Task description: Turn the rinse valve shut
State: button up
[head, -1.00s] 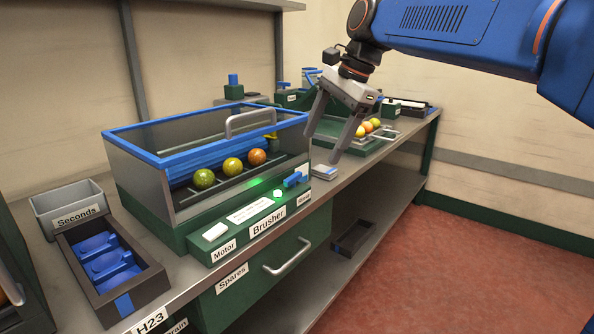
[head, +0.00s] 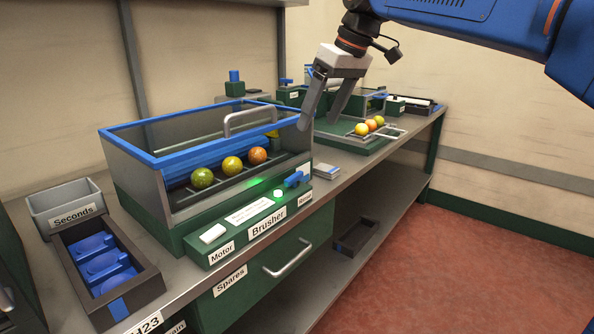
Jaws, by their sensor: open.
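A blue valve handle (head: 297,179) sits at the right end of the green brusher panel, above a small label (head: 305,198) that is too blurred to read surely and may say Rinse. The handle lies roughly level, and I cannot tell from it whether the valve is open or shut. My gripper (head: 318,124) is open and empty, pointing down. In the picture it is above and slightly right of the handle, beside the brusher's back right corner, and apart from the handle.
The brusher box (head: 150,157) has a blue rim, a grey bar handle (head: 250,121) and several fruits inside. A green light (head: 258,182) glows on the panel. A small grey box (head: 326,171) lies right of it. A tray (head: 352,146) with fruit stands behind.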

aim_at(294, 175)
jog(key=shift+n, duration=0.9)
jog(key=x, duration=1.7)
jog(key=shift+w+a, duration=0.1)
jog(key=shift+w, duration=0.2)
